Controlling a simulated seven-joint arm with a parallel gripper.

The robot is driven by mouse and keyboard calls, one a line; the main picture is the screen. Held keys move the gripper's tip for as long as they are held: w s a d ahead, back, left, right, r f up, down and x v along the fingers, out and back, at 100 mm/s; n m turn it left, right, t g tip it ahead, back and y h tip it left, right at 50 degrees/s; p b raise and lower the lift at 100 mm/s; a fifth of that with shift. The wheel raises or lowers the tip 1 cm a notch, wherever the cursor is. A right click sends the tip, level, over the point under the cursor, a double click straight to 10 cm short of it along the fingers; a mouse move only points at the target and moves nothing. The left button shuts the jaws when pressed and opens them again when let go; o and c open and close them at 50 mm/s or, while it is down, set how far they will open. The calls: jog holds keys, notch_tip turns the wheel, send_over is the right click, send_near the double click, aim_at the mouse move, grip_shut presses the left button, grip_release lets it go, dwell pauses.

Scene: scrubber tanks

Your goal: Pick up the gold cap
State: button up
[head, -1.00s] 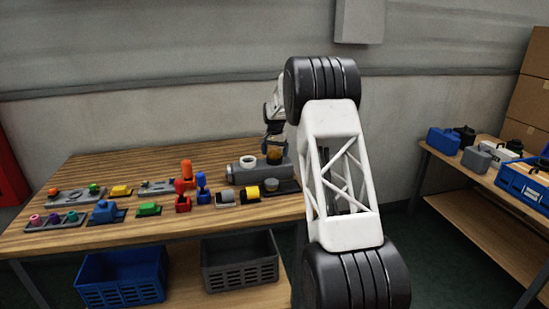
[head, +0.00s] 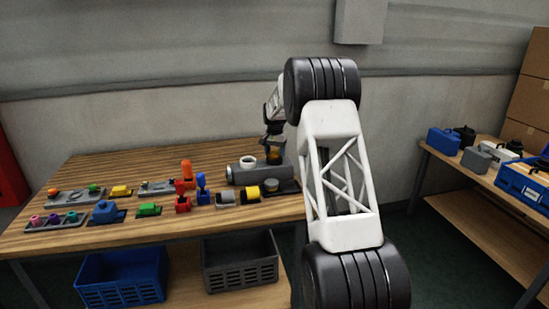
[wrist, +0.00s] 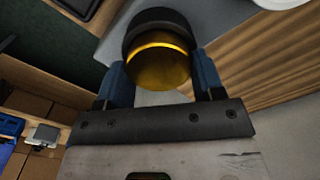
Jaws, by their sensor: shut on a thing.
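The gold cap (wrist: 160,68) is a shiny gold round piece between my gripper's two blue fingers in the wrist view. A dark round collar (wrist: 150,20) is right against its far side. My gripper (wrist: 163,76) is shut on the cap, with one finger on each side. In the head view my gripper (head: 273,144) is at the right end of the grey cylindrical tank (head: 244,174), and the cap (head: 274,158) shows small and dark gold below the fingers. I cannot tell whether the cap is clear of the tank.
A white ring (head: 248,160) tops the tank's left part. Red (head: 183,200) and blue (head: 202,194) valves stand to the left. A side table (head: 470,172) with cases is at the right.

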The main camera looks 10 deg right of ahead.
aim_at(275, 152)
jog(key=shift+r, duration=0.1)
jog(key=shift+s+r, duration=0.1)
jog(key=shift+r, duration=1.65)
jog(key=s+a+r, duration=0.1)
jog(key=s, duration=1.4)
jog(key=shift+s+a+r, duration=0.15)
jog(key=shift+s+a, duration=0.05)
jog(key=shift+s, duration=0.15)
jog(key=shift+r, duration=1.15)
dwell(0.8)
jog(key=shift+r, duration=2.35)
